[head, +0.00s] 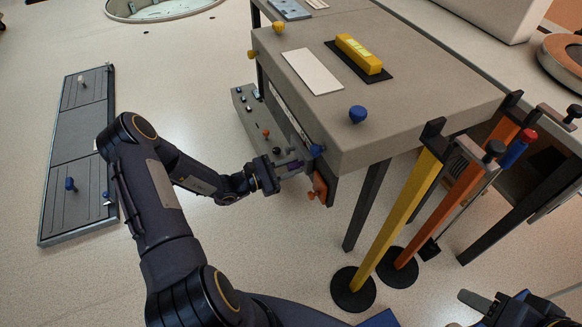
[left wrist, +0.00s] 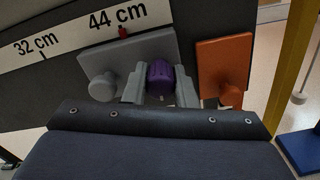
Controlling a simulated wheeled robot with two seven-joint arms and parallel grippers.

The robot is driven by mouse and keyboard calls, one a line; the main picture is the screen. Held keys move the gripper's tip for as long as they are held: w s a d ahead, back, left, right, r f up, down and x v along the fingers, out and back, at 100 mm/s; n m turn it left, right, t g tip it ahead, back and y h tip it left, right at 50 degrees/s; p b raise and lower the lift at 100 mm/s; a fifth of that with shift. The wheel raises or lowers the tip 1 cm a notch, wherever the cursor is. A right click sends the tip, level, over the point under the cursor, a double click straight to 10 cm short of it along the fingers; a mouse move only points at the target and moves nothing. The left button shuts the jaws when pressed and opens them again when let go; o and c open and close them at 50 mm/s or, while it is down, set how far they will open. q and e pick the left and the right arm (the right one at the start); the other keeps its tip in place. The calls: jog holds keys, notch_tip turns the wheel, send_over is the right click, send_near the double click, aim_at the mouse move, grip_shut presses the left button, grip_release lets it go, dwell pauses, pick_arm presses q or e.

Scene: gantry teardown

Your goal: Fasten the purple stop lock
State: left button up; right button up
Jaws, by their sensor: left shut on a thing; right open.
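The purple stop lock (left wrist: 160,78) is a rounded knob on a grey plate (left wrist: 120,62) against the scale's dark panel. My left gripper (head: 290,168) is shut on it, with one pale finger on each side, seen in the left wrist view (left wrist: 160,90). In the head view only a small purple patch shows between the fingers. A grey knob (left wrist: 102,88) sits on the same plate, left of the fingers. A small red marker (left wrist: 123,33) stands at the plate's top edge, near the 44 cm mark. My right gripper (head: 500,306) is open at the bottom right, away from the table.
An orange block with a knob (left wrist: 224,62) sits just right of the grey plate. The grey table (head: 425,110) carries a yellow block (head: 358,54) and blue and yellow knobs. Yellow (head: 400,215) and orange (head: 450,185) posts stand right of the work area.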

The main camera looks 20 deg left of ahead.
pick_arm(q)
jog(key=m+b, duration=0.2)
jog(key=m, duration=0.2)
jog(key=shift+f+m, duration=0.15)
jog(key=shift+m, duration=0.25)
jog(key=m+b, duration=0.3)
jog(key=m, duration=0.1)
jog(key=shift+f+m+b, duration=0.1)
jog(key=shift+m+b, duration=0.85)
jog(key=shift+m, duration=0.15)
jog(key=m+b, duration=0.4)
jog(key=shift+m+b, duration=1.1)
jog(key=shift+b, duration=0.2)
jog(key=shift+r, duration=0.2)
jog(key=o, duration=1)
